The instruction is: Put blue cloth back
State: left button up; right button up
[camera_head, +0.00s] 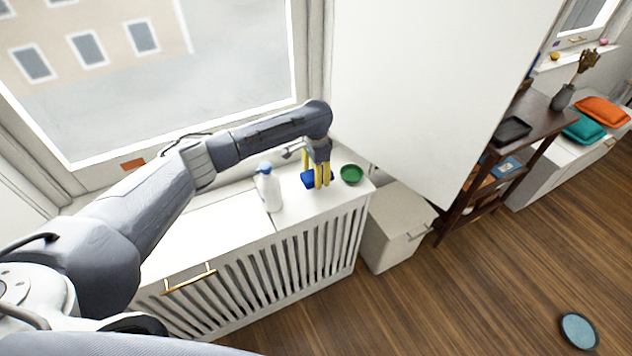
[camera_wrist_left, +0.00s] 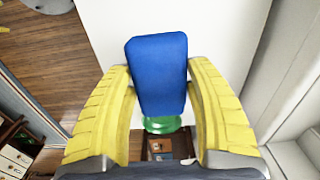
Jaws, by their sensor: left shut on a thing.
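The blue cloth (camera_head: 308,180) is a small, thick blue pad over the white slatted cabinet (camera_head: 322,209) below the window. My left gripper (camera_head: 322,185), with yellow fingers, is shut on it. In the left wrist view the blue cloth (camera_wrist_left: 158,72) stands up between the two yellow fingers. I cannot tell whether the cloth touches the cabinet top. My right gripper is not in view.
A green bowl (camera_head: 351,174) is just right of the gripper. A white bottle with a blue top (camera_head: 268,188) stands left of it. A white box (camera_head: 392,228) and a dark shelf (camera_head: 534,115) are farther right. The cabinet top's left part is clear.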

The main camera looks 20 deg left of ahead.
pick_arm(q)
jog(key=shift+f, duration=1.85)
jog(key=o, duration=1.1)
jog(key=shift+f, duration=0.15)
notch_tip(320, 180, up, 12)
jog(key=shift+r, duration=0.15)
